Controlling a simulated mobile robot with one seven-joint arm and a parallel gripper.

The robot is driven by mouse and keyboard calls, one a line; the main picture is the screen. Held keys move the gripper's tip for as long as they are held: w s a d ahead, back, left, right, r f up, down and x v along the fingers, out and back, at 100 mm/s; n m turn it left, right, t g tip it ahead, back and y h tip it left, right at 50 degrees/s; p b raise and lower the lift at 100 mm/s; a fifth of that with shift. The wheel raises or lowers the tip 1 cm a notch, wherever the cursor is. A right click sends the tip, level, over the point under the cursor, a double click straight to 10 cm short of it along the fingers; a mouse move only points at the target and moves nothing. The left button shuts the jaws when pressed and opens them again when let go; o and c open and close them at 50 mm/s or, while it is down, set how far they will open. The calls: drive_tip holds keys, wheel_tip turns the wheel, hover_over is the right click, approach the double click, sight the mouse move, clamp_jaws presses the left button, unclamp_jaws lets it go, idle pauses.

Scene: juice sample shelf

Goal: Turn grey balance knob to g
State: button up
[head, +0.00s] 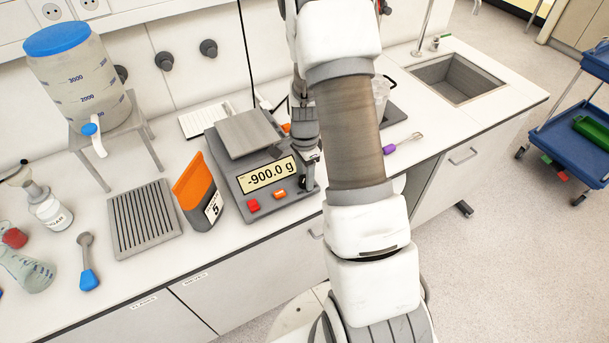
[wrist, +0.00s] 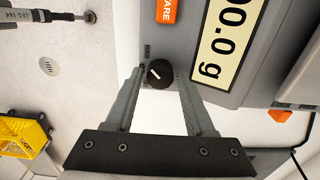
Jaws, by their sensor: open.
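The balance (head: 228,178) stands on the white bench, with a grey pan on top and a display (head: 268,175) reading -900.0 g. In the wrist view the display (wrist: 228,45) is partly cut off. The balance knob (wrist: 158,74) is dark and round, with a short white pointer line slanting in the picture.
An orange and grey pouch marked 5 (head: 200,193) stands close left of the balance. A ribbed grey mat (head: 145,218) and a blue-capped container (head: 80,75) are further left.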

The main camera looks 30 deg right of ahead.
drive_tip(key=shift+f, duration=0.4)
clamp_jaws()
